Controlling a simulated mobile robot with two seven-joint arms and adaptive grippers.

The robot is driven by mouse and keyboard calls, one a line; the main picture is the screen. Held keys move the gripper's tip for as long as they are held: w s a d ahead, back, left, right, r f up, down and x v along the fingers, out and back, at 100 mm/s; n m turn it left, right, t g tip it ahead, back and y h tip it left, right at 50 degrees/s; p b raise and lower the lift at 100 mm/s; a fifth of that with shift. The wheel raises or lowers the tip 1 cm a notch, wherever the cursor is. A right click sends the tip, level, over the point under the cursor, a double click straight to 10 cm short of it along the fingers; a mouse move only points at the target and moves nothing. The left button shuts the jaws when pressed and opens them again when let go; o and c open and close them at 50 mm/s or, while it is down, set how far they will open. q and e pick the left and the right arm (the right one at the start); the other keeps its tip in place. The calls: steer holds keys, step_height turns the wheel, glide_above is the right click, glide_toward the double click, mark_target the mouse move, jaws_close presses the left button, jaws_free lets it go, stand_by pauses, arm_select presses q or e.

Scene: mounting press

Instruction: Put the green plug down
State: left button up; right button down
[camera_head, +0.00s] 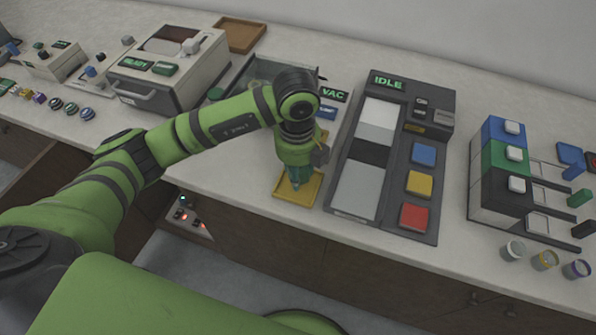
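My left gripper (296,178) points down over a small yellow tray (283,192) near the counter's front edge. Its fingertips are small and partly hidden by the wrist. A teal-green shape shows at the fingertips, but I cannot tell whether it is a held plug or part of the gripper. A small green block (580,198) lies at the far right between a blue block and a black block. I cannot tell whether it is the green plug. My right gripper is not in view.
A dark panel (428,205) marked IDLE, with blue, yellow and red buttons, stands right of the tray. A blue, green and black module stack (480,200) is farther right, with several small cups in front. A READY press (190,85) stands behind my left arm.

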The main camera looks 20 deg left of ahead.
arm_select(q)
steer(key=shift+f, duration=0.95)
steer(key=shift+f, duration=0.2)
steer(key=o, duration=1.2)
steer(key=shift+c, duration=0.2)
